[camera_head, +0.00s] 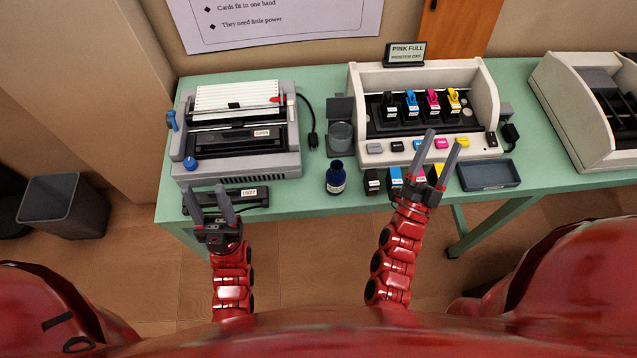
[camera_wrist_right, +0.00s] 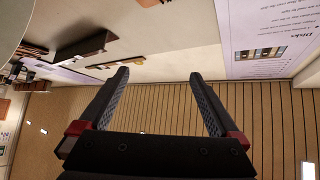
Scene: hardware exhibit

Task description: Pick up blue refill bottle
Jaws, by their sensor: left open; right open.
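The blue refill bottle (camera_head: 336,178) stands upright on the green table near its front edge, with a dark cap and a pale label. My left gripper (camera_head: 208,194) is open and empty, left of the bottle, over the dark cartridge at the table's front edge. My right gripper (camera_head: 440,155) is open and empty, right of the bottle, over the row of small ink cartridges. The right wrist view shows the same right gripper (camera_wrist_right: 158,80) with its fingers apart and nothing between them. The bottle does not show in that view.
On the green table (camera_head: 330,207) stand a grey printer (camera_head: 240,160) at left and a white printer (camera_head: 372,150) with coloured cartridges right of centre. A dark tray (camera_head: 489,175) lies at right. A bin (camera_head: 64,204) is on the floor.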

